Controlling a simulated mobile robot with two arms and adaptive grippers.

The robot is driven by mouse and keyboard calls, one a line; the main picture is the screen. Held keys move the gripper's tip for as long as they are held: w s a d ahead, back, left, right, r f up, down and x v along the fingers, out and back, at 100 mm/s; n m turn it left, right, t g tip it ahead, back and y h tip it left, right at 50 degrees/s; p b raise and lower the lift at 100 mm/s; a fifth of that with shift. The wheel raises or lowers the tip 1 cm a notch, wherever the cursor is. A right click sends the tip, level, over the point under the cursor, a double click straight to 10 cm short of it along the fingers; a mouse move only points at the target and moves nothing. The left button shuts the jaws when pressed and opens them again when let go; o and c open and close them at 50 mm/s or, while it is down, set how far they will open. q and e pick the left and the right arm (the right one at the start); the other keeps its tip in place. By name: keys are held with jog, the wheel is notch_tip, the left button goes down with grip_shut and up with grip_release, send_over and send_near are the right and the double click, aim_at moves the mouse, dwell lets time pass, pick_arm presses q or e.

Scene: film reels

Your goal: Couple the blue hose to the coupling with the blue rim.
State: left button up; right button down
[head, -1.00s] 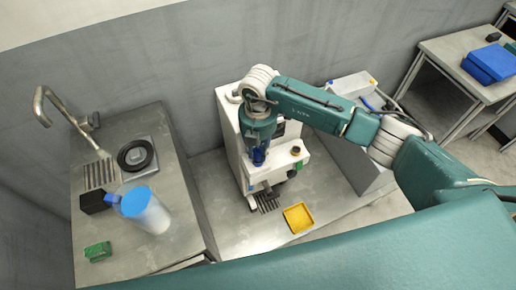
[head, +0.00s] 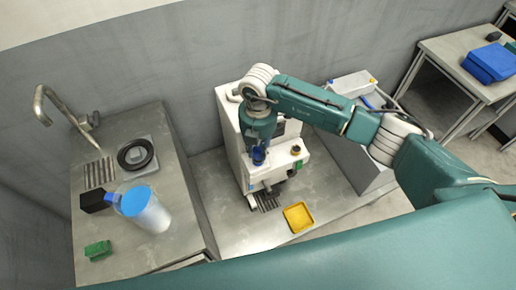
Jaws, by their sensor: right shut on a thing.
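My right gripper (head: 258,146) points down over the front ledge of the white machine (head: 229,118). It is shut on a small blue part (head: 258,157), mostly hidden by the fingers. I cannot tell whether this is the end of the blue hose. A dark round fitting with an orange-brown top (head: 296,150) stands on the ledge to its right. A blue hose-like piece (head: 367,101) lies by the white box (head: 352,84) on the right. That box has a small blue fitting (head: 330,83) and a yellow one (head: 372,81). No blue-rimmed coupling shows clearly. My left gripper is out of view.
A yellow tray (head: 298,217) lies in front of the machine. On the left counter (head: 180,235) are a blue-lidded jug (head: 150,212), a black ring on a scale (head: 136,154), a green sponge (head: 98,250) and a tap (head: 42,105). My teal body fills the bottom.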

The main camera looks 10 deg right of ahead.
aim_at(258, 149)
jog(key=shift+f+b, duration=0.5)
jog(key=shift+f, duration=0.1)
jog(key=c, duration=1.8)
grip_release()
jog(key=shift+o, duration=0.2)
jog(key=shift+r, duration=0.1)
jog(key=shift+r+p, duration=4)
jog(key=shift+r, duration=1.5)
